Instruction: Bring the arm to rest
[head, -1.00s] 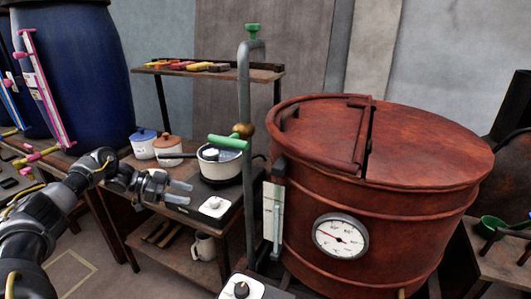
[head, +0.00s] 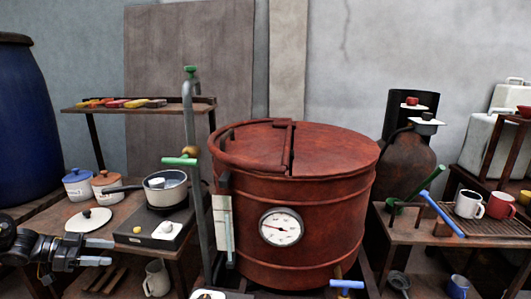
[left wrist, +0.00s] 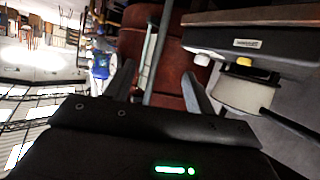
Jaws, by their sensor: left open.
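My left arm comes in at the lower left of the head view. Its gripper (head: 110,252) points right, with two grey fingers apart and nothing between them. It is in front of the left table (head: 128,218), below and left of the hot plate (head: 157,229), apart from it in the picture. In the left wrist view the gripper's fingers (left wrist: 158,82) are also spread and empty, with the red-brown vat and a grey pipe beyond. The vat (head: 325,210) stands in the middle of the head view with its lid on. My right gripper is not in view.
A white lid (head: 88,219), a blue-lidded jar (head: 77,186) and a brown-lidded jar (head: 106,187) stand nearby. A green-handled pipe (head: 196,170) rises beside the vat. The right table (head: 408,228) bears mugs (head: 468,204).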

